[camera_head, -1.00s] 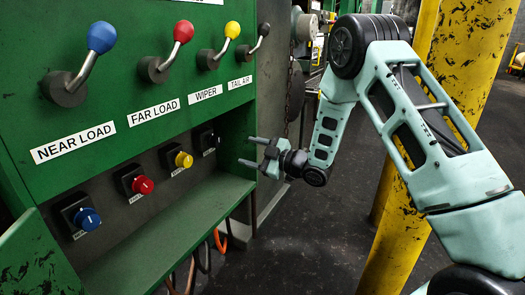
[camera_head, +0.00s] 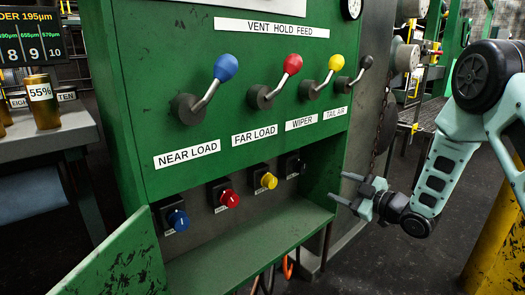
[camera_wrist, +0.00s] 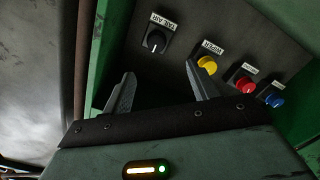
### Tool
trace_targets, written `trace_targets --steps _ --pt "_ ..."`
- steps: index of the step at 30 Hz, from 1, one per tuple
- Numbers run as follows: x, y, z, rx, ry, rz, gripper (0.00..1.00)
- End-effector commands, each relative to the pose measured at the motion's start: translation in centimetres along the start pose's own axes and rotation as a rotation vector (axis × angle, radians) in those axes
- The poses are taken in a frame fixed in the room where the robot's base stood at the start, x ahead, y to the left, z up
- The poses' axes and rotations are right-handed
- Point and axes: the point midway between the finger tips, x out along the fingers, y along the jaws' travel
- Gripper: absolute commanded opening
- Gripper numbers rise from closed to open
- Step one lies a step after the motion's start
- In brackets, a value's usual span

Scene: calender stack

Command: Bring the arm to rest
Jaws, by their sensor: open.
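My gripper (camera_head: 347,189) is open and empty in the head view, just right of the green control panel's lower recess, with its fingers pointing left. My arm bends up from it to the right edge of the picture. In the wrist view my gripper (camera_wrist: 160,85) shows its two fingers spread apart with nothing between them. Beyond the fingers are a black knob (camera_wrist: 155,41), a yellow knob (camera_wrist: 207,66), a red knob (camera_wrist: 246,84) and a blue knob (camera_wrist: 273,99).
The green panel (camera_head: 160,100) carries blue, red, yellow and black-tipped levers above the knobs. A yellow post (camera_head: 497,245) stands at the right. Dark open floor (camera_head: 400,262) lies between.

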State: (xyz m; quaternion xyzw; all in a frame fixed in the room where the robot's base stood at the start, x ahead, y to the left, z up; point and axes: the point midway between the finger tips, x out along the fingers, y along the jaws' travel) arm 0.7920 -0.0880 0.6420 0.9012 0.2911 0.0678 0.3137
Motion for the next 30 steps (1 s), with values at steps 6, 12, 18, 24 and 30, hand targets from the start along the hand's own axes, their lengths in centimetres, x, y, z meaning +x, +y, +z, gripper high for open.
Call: trace_targets --steps 6,12,18,24,30 --pt "2.6 -3.8 -5.3 0.117 -0.255 -0.089 0.59" --pt "0.3 -10.1 -10.5 0.272 -0.555 -0.204 0.59" --pt "-6.9 -17.5 -15.8 0.406 -0.869 -0.343 0.59" --pt "-15.5 -23.0 -19.9 0.478 -1.138 -0.458 0.59" --pt "-23.1 -26.2 -22.6 0.502 -1.345 -0.541 0.59"
